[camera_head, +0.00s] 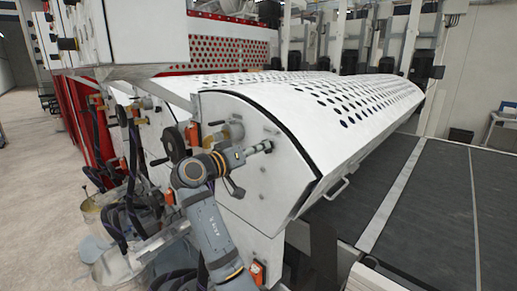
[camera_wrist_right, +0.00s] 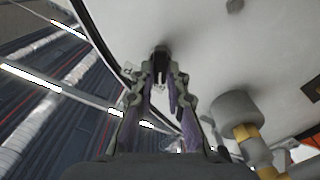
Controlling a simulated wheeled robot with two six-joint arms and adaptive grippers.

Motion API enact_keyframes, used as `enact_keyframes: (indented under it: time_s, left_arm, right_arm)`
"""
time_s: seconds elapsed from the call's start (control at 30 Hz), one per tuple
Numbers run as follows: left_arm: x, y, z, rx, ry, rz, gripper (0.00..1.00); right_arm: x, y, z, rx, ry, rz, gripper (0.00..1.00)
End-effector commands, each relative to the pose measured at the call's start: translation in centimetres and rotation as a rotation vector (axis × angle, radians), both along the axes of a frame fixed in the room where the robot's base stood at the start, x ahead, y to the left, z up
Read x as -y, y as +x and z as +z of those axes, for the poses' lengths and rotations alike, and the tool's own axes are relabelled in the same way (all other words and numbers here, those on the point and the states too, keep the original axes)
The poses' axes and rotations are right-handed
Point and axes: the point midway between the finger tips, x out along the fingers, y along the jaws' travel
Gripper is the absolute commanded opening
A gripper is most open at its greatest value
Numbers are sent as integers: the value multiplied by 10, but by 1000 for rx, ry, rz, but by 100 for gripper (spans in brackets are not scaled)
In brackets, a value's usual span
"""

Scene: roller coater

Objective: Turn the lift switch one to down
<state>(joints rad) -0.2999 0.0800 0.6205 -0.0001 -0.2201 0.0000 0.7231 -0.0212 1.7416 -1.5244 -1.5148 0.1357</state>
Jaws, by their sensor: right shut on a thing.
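My right gripper (camera_head: 262,147) reaches from the left to the white end panel (camera_head: 256,185) of the perforated hood. In the right wrist view, the fingertips of the right gripper (camera_wrist_right: 161,78) close around a small dark switch (camera_wrist_right: 160,52) on the white panel. The fingers hide part of the switch, and its turn position cannot be read. In the head view the gripper covers it. I cannot read a label on it. My left gripper is not in view.
A grey cylinder with a yellow band (camera_wrist_right: 238,112) stands out from the panel near my right gripper. A handle (camera_head: 337,189) sits on the hood's lower edge. A black handwheel (camera_head: 173,144) and hoses are at left. A dark conveyor bed (camera_head: 430,215) lies at right.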

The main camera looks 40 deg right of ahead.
Motion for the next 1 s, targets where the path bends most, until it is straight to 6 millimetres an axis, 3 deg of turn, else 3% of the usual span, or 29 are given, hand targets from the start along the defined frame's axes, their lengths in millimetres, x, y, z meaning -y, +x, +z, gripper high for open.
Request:
enact_keyframes:
  time_s: [0.2, 0.23, 0.37, 0.7, 1.0]
  left_arm:
    - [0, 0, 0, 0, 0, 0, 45]
    - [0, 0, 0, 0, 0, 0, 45]
    - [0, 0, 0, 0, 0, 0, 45]
    - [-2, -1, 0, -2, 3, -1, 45]
    - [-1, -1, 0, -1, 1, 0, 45]
  right_arm:
    - [0, 0, 3, 2, -7, 1, 0]
    - [0, 0, 3, 2, -7, 1, 18]
    - [0, 0, 2, 1, -4, 0, 36]
    - [-4, 0, 0, 1, -2, 1, 37]
    - [-56, -4, -1, -1, 2, 4, 37]
